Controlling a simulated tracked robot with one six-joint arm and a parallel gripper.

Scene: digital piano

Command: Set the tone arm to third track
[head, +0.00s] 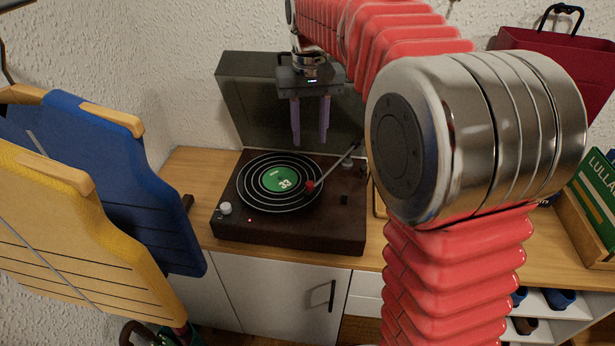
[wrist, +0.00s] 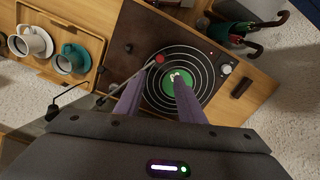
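A dark brown turntable (head: 290,233) stands on the wooden cabinet top, and it also shows in the wrist view (wrist: 127,30). On it lies a black record (head: 256,196) with pale rings and a green label (head: 272,180). The thin grey tone arm (head: 331,170) reaches from its pivot at the back right to a red head (head: 310,186). The head is over the rings, right of the label; I cannot tell whether it touches. My gripper (head: 310,141) is open and empty above the turntable's rear, its two purple fingers (wrist: 158,90) apart, clear of the tone arm.
The raised dark dust cover (head: 232,85) stands behind my gripper. A wooden tray (wrist: 62,72) with cups lies beside the turntable. A red bag (head: 560,60) is at the back right.

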